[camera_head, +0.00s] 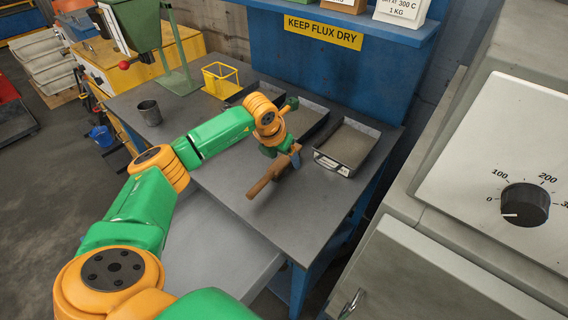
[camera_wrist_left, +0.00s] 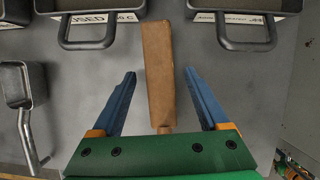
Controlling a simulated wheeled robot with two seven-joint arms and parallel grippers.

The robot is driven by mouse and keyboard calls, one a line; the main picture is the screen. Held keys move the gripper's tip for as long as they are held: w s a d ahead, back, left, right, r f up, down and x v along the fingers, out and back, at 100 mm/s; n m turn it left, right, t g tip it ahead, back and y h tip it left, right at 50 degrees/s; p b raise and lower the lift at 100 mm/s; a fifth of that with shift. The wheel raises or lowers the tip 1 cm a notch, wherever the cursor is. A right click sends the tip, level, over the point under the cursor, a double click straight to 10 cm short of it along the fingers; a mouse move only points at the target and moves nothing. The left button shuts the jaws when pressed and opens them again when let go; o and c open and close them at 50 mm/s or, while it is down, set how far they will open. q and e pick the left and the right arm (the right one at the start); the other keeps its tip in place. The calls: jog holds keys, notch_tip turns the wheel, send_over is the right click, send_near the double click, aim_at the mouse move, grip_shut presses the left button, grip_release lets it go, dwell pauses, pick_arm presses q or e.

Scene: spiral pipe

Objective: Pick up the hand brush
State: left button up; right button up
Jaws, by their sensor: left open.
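The hand brush (camera_head: 264,183) is brown and lies over the grey bench top, beneath my left gripper in the head view. In the left wrist view the brush (camera_wrist_left: 158,70) shows as a long brown block with a narrower end near the gripper's palm. My left gripper (camera_wrist_left: 159,76) is open, with one blue finger on each side of the brush. Gaps show between the fingers and the brush. In the head view the left wrist partly hides the brush and the fingers. My right gripper is in no view.
A metal tray (camera_head: 344,163) of grey material stands right of the brush, with other trays behind the left wrist. A grey cabinet (camera_head: 440,250) is at right. The front bench top is clear.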

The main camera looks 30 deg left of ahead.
pick_arm(q)
grip_shut()
